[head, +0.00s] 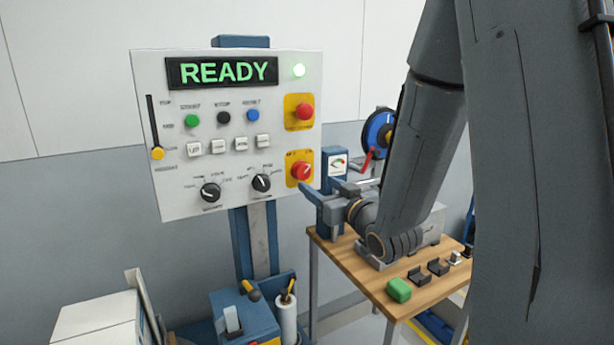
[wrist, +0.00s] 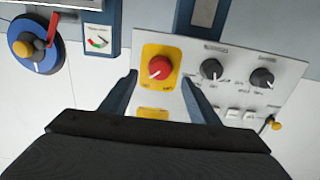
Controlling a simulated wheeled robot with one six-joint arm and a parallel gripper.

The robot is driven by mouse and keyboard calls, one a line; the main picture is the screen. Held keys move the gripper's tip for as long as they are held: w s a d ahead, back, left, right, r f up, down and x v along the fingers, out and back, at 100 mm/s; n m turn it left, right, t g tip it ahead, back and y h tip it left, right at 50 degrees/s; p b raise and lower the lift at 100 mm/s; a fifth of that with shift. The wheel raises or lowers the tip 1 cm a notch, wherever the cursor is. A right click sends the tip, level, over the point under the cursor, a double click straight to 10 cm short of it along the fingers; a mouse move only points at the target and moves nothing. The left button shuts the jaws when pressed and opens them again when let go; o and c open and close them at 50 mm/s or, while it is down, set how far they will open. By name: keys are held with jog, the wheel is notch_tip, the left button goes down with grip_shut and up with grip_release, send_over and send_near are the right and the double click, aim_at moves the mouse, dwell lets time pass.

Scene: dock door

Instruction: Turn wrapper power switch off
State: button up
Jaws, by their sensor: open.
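The white control panel (head: 228,165) stands upright on a blue post. Its lower right yellow plate (head: 290,178) carries a red rotary knob (head: 301,171), which looks like the power switch; its lettering is too small to read surely. The display (head: 222,72) reads READY in green and a round lamp (head: 298,70) is lit. My gripper (head: 322,187) is open beside the panel's lower right edge. In the wrist view, the open fingers of my gripper (wrist: 159,77) lie on both sides of the red knob (wrist: 159,67), with gaps; contact cannot be seen.
An upper yellow plate holds a red button (head: 305,112). Two black knobs (head: 210,192) (head: 261,183) lie left of the red knob. A gauge box (head: 337,164) and blue reel (head: 379,130) stand to the right.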

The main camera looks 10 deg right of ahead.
aim_at(304, 174)
jog(key=p+x, duration=0.2)
jog(key=x, duration=0.5)
jog(key=shift+w+a+r+p, duration=0.15)
jog(key=shift+w+p, duration=0.15)
jog(key=shift+w, duration=0.1)
jog(key=shift+c, duration=0.3)
jog(key=c, duration=1)
